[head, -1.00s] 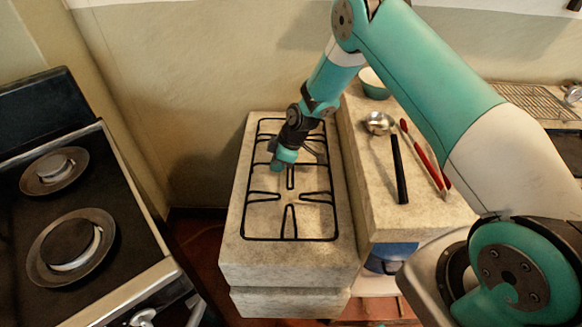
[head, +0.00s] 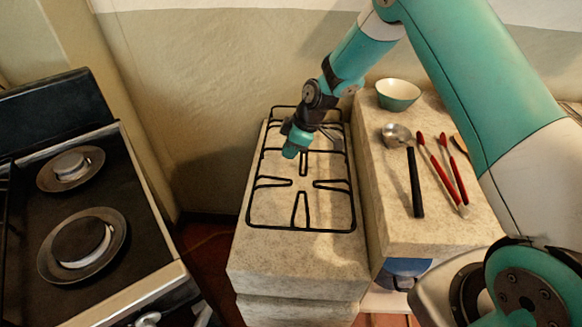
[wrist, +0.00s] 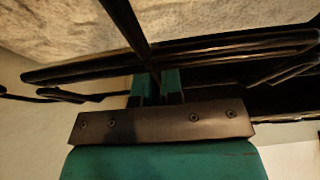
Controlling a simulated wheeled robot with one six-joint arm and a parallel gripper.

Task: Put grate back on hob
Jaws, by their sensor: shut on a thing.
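The black wire grate (head: 302,228) is above the pale stone counter block in the head view, and its far end reaches past the block's back edge. My gripper (head: 293,148) is at the grate's far half, shut on a bar of it. The wrist view shows the dark grate bars (wrist: 230,48) crossing close in front, with the gripper fingers (wrist: 158,85) closed around one bar. The hob (head: 128,235) is the black stove top at the left, with two round burners (head: 82,243) (head: 70,170) bare of any grate.
The right-hand counter (head: 425,235) holds a ladle (head: 413,170), red-handled tongs (head: 445,175) and a teal bowl (head: 398,94). A dark gap (head: 205,235) separates the hob from the stone block. A wall stands close behind.

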